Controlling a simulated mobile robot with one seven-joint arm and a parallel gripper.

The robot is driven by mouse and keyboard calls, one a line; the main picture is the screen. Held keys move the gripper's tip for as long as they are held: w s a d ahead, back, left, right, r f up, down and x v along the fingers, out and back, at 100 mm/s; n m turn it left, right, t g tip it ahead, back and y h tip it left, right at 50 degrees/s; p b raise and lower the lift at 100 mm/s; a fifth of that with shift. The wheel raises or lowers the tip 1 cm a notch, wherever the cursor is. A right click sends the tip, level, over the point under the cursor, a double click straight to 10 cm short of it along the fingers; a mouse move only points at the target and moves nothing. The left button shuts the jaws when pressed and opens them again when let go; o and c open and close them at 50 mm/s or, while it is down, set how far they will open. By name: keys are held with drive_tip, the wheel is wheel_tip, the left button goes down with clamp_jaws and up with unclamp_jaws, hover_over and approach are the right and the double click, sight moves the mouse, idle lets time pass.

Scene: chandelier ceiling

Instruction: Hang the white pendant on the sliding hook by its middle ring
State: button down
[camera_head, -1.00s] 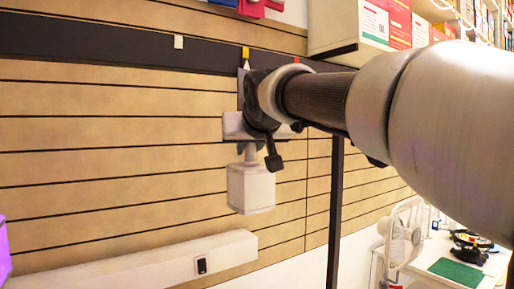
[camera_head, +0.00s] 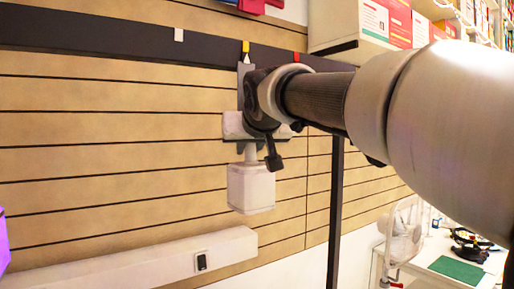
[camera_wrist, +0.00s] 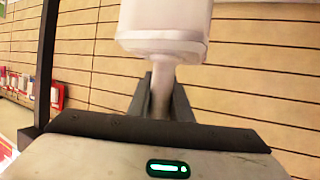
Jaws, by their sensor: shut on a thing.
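The white pendant (camera_head: 251,188) hangs upright below my gripper (camera_head: 247,146) in the head view, in front of the slatted wall. In the wrist view its white block (camera_wrist: 165,28) is at the top. My gripper (camera_wrist: 163,97) is shut on the pale stem next to that block, with a dark finger on each side. A yellow piece (camera_head: 245,47) with a white tip sits at the dark rail, just above a grey upright strip (camera_head: 241,75) by my wrist. My arm and gripper hide the pendant's upper part. I cannot tell its middle ring, or whether it touches a hook.
The dark rail (camera_head: 110,37) crosses the wall, with a white tab (camera_head: 179,34) and a red tab (camera_head: 297,57) on it. A dark post (camera_head: 336,215) stands right of the pendant. A long white box (camera_head: 130,262) lies below. A fan (camera_head: 402,238) and desk are at lower right.

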drive_tip(key=shift+r, duration=0.1)
drive_tip(key=c, duration=0.9)
unclamp_jaws()
drive_tip(key=shift+s, duration=0.1)
drive_tip(key=s+d+b, duration=0.2)
drive_tip(key=s+d, duration=0.2)
drive_tip(key=s, duration=0.2)
drive_tip(key=shift+b, duration=0.4)
drive_tip(key=shift+s+d, duration=0.1)
idle(0.3)
